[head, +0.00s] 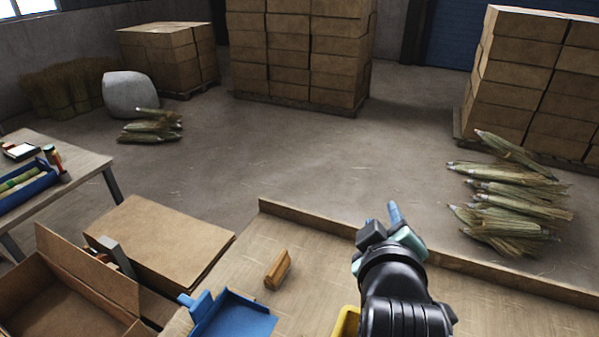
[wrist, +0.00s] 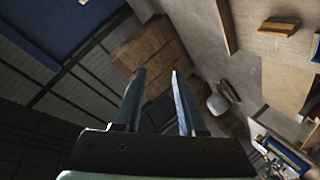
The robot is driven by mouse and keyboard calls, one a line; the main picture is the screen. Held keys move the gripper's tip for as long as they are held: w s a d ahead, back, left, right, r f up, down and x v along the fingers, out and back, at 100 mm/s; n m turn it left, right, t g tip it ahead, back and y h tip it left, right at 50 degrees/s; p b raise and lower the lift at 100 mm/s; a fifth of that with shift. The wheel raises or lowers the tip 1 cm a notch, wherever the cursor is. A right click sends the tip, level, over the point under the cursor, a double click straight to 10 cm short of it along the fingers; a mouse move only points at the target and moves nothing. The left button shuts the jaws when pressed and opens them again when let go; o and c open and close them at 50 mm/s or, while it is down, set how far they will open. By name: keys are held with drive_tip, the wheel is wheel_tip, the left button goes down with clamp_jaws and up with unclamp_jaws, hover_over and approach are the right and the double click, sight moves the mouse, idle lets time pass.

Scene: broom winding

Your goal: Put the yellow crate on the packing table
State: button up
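A yellow crate (head: 345,323) shows only as a small corner at the bottom edge of the head view. My arm and the picture edge hide the rest. My gripper (head: 393,218) is raised above the wooden bench, beyond the crate corner in the picture. In the wrist view my gripper's two fingers (wrist: 158,76) stand apart with nothing between them. Two work surfaces show: the wooden bench (head: 320,262) with a raised back edge, and a table (head: 85,160) at the left. I cannot tell which is the packing table.
A blue dustpan-like tray (head: 235,316), a small wooden block (head: 278,269), a flat cardboard piece (head: 160,245) and an open carton (head: 70,290) are in front. A blue bin (head: 28,186) stands on the left table. Broom heads (head: 510,205) lie beyond the bench. The floor between is clear.

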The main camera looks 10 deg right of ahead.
drive_tip(key=a+r+m+t+y, duration=0.1)
drive_tip(key=a+r+t, duration=0.25)
drive_tip(key=r, duration=0.55)
drive_tip(key=a+r+m+t, duration=0.1)
drive_tip(key=a+r+t, duration=0.25)
drive_tip(key=r, duration=0.45)
drive_tip(key=s+a+r+m+t+y, duration=0.2)
drive_tip(key=s+a+r, duration=0.3)
drive_tip(key=r, duration=0.4)
drive_tip(key=s+a+r+m+t+y, duration=0.1)
drive_tip(key=s+a+r+t, duration=0.4)
drive_tip(key=r, duration=0.5)
drive_tip(key=shift+s+a+m+y, duration=0.15)
drive_tip(key=shift+s+m+y, duration=0.25)
drive_tip(key=shift+s, duration=0.25)
wheel_tip(320, 180, down, 5)
drive_tip(key=b, duration=0.4)
drive_tip(key=shift+w+b, duration=0.1)
drive_tip(key=shift+b, duration=0.3)
